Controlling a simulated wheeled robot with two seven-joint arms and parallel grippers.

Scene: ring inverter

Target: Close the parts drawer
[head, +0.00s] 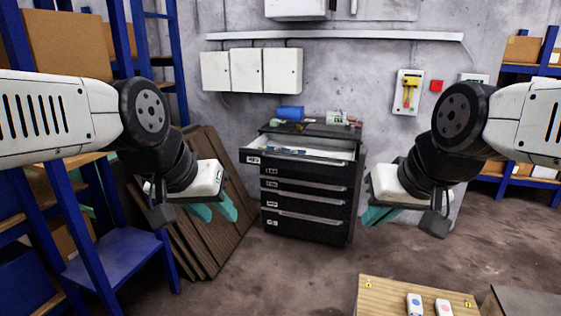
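The parts drawer (300,158) is the top drawer of a black cabinet (308,205). It stands pulled out toward me, with some small parts inside. The drawers below it look shut. My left gripper (218,210) is left of the cabinet and nearer to me, with its teal fingers pointing down and forward. The two fingers show apart with nothing between them. My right gripper (376,216) is right of the cabinet, also nearer to me. Its teal fingers are partly hidden by the gripper body, so their gap is unclear. Neither gripper touches the drawer.
A blue roll (290,113) and small items lie on the cabinet top. Brown panels (205,235) lean at the left beside a blue shelf (125,258). A wooden box (385,295) with two devices is at the front right. The floor before the cabinet is clear.

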